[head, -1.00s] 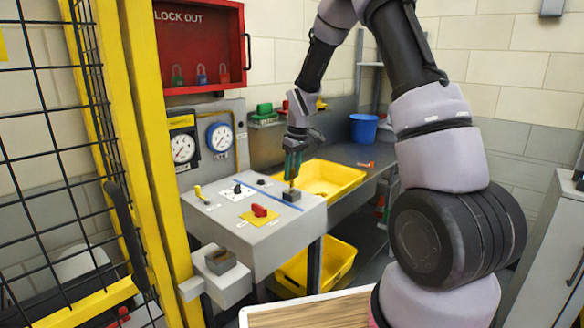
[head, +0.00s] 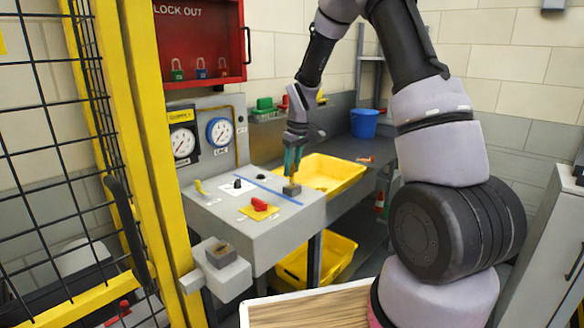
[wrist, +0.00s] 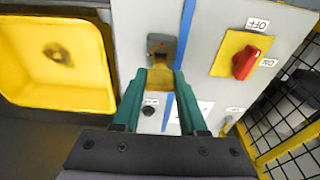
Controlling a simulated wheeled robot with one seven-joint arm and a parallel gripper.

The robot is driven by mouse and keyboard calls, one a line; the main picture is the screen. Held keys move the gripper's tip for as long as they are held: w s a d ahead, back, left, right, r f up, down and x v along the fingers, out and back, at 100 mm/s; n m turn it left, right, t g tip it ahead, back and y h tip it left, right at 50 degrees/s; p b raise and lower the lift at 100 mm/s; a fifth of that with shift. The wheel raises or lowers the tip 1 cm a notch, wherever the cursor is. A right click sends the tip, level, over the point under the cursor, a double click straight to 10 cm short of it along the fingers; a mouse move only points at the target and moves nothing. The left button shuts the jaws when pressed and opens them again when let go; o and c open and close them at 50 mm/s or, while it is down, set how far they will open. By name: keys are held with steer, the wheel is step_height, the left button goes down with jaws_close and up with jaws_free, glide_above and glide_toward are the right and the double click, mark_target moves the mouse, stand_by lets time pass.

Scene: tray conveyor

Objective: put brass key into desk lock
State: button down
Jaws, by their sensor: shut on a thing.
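My gripper (head: 290,172), with green fingers, points down at the right part of the grey control desk (head: 245,226). It is shut on the brass key (wrist: 152,99), which shows as a small yellowish piece between the fingers in the wrist view. The desk lock (head: 291,190) is a small grey block on the desk top, directly under the fingertips. The lock also shows just beyond the fingertips in the wrist view (wrist: 161,42). The lower end of the key is hidden or too small to make out, so I cannot tell whether it is inside the lock.
A red switch on a yellow plate (head: 259,208) and a black knob (head: 238,184) sit left of the lock. A yellow tray (head: 345,172) lies behind right. A yellow post (head: 150,180) and mesh fence stand at left. A blue bucket (head: 364,123) is farther back.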

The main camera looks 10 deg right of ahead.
mark_target(293, 170)
steer(key=shift+f, duration=1.75)
steer(key=shift+c, duration=1.8)
jaws_free()
step_height(293, 170, up, 11)
steer(key=s+d, duration=0.1)
steer(key=shift+s+f, duration=0.15)
steer(key=shift+s, duration=0.05)
steer(key=s+d+r+m+t, duration=0.25)
steer(key=s+r, duration=0.35)
steer(key=r, duration=0.3)
steer(key=s+r+m+t, duration=0.1)
steer(key=s+r+m, duration=0.2)
steer(key=s, duration=0.4)
steer(key=s+d+r+m+t, duration=0.1)
steer(key=s+r+m, duration=0.2)
steer(key=s, duration=0.5)
steer(key=s+d+r+m+t+y, duration=0.1)
steer(key=s+r+m, duration=0.2)
steer(key=s, duration=0.4)
steer(key=shift+v, duration=0.8)
